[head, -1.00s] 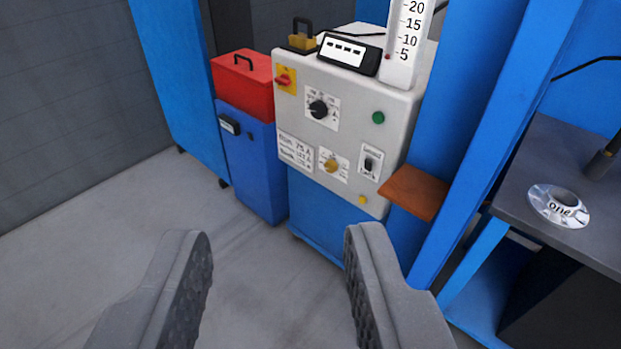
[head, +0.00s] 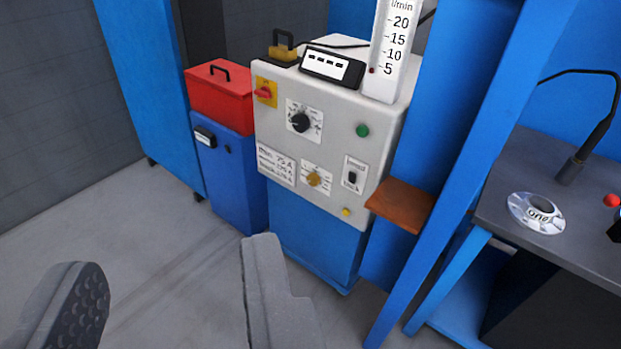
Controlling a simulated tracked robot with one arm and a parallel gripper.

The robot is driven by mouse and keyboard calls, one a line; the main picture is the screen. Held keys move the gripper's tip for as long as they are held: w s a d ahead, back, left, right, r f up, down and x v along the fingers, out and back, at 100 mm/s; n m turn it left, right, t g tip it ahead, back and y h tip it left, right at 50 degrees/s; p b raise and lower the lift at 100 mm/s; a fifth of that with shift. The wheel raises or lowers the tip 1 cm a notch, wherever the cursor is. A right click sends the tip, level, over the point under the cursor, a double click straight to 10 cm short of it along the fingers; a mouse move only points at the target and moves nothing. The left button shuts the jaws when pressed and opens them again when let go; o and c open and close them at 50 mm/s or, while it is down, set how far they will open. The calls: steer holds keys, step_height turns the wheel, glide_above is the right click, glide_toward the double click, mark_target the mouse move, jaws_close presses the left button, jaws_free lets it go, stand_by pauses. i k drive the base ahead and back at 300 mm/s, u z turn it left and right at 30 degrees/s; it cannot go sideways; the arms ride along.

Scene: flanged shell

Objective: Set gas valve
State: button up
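My gripper (head: 172,255) is open and empty in the lower left of the head view, its two grey fingers wide apart, in front of and below the machine. The grey control box (head: 335,140) stands on a blue base. On its front are a black knob (head: 300,122), a yellow knob (head: 313,179), a red switch on a yellow plate (head: 265,92), a green button (head: 362,130) and a black toggle switch (head: 352,176). A white flow gauge (head: 389,45) marked l/min stands on top, with a red ball near the 5 mark. Which control is the gas valve I cannot tell.
A red toolbox (head: 219,97) sits on a blue cabinet (head: 228,175) left of the machine. A brown shelf (head: 399,205) juts out at its right. A dark table (head: 560,205) at right holds a flanged ring marked "one" (head: 520,219). The floor at left is clear.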

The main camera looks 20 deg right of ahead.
mark_target(313, 180)
steer(key=i, duration=0.9)
steer(key=u, duration=0.05)
